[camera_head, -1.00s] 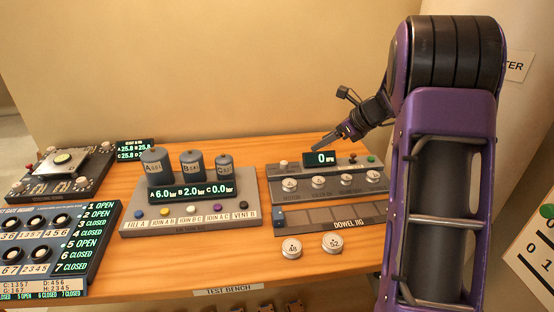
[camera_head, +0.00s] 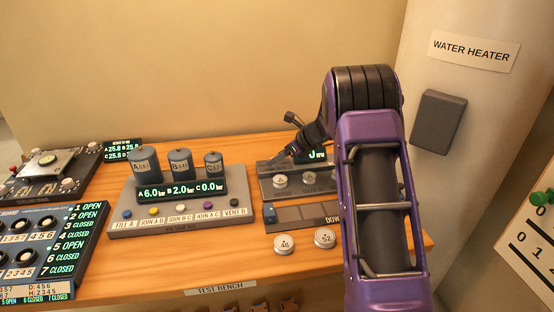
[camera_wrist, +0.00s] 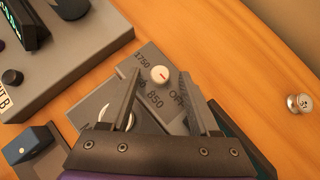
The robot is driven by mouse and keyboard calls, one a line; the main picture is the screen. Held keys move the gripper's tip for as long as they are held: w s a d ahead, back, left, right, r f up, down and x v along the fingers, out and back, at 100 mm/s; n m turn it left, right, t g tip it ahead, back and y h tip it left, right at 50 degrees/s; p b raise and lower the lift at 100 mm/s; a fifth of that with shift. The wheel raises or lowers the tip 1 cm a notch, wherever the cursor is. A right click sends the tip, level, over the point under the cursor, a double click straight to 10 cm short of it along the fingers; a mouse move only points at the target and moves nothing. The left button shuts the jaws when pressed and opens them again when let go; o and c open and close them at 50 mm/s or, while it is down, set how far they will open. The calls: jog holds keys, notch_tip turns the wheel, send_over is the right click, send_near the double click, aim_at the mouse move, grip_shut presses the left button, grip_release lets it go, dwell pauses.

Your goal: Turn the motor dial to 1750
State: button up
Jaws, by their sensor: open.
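The motor dial, a white knob (camera_wrist: 160,76) with a red mark, shows in the wrist view on a grey panel, with labels 1750, 850 and OFF beside it. I cannot tell for certain which label the mark points to. My gripper (camera_wrist: 158,83) is open, its fingers to either side of the knob in the picture; whether they touch it is unclear. In the head view my gripper (camera_head: 275,164) is low over the left part of the motor panel (camera_head: 268,189). My arm hides the panel's right part. The RPM display (camera_head: 316,155) is partly covered.
The cylinder panel (camera_head: 180,220) with coloured buttons stands close on the left. The dowel jig (camera_head: 300,215) lies in front, with two round numbered pieces (camera_head: 284,243) near it. A small silver piece (camera_wrist: 299,103) sits on the wood in the wrist view.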

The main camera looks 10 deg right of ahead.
jog(key=shift+w+a+f, duration=0.3)
jog(key=shift+f, duration=0.15)
grip_shut()
